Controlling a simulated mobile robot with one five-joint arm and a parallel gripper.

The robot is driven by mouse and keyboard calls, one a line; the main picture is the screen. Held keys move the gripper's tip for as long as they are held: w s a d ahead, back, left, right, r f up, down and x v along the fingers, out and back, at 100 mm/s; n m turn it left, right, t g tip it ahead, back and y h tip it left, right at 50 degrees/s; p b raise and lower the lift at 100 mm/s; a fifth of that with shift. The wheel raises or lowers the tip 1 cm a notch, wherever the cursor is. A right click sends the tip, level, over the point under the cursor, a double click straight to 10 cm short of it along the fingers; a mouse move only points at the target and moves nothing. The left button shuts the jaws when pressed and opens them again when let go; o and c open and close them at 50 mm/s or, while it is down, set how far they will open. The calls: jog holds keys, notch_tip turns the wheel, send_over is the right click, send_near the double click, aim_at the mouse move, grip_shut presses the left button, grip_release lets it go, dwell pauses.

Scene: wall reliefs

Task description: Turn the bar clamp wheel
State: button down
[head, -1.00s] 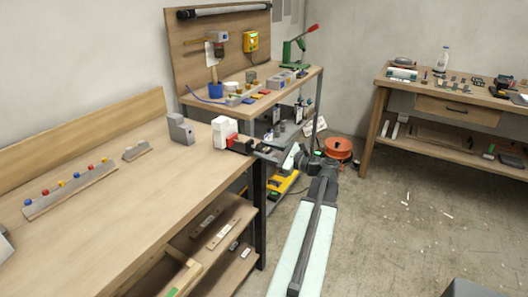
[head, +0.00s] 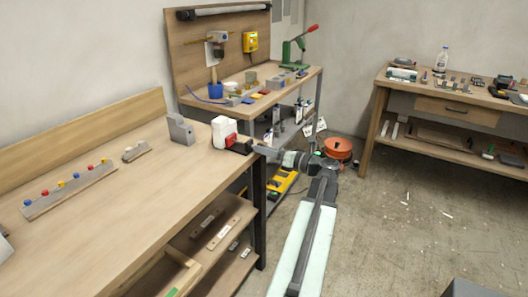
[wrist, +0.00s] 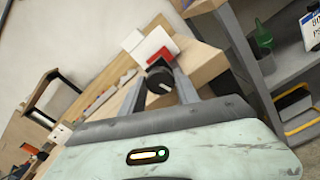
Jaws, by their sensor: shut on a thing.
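The bar clamp stands at the right end of the near workbench, with a white block (head: 222,128) and a red part (head: 232,140) on its side. In the wrist view the white block (wrist: 150,45) and red part (wrist: 164,54) show behind the black clamp wheel (wrist: 159,76). The wheel has a pale mark near its lower edge. My gripper (wrist: 160,84) has one finger on each side of the wheel and is shut on it. In the head view my gripper (head: 243,147) reaches the clamp from the right, and the wheel is hard to tell apart from the fingers.
A grey block (head: 181,130) stands just left of the clamp. A rail with coloured knobs (head: 70,190) lies further left on the bench. A second bench (head: 290,83) stands behind, and an orange reel (head: 338,148) is on the floor behind my arm.

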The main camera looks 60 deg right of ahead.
jog(key=shift+m, duration=4.9)
jog(key=c, duration=0.9)
grip_release()
jog(key=s, duration=0.7)
jog(key=shift+s, duration=0.35)
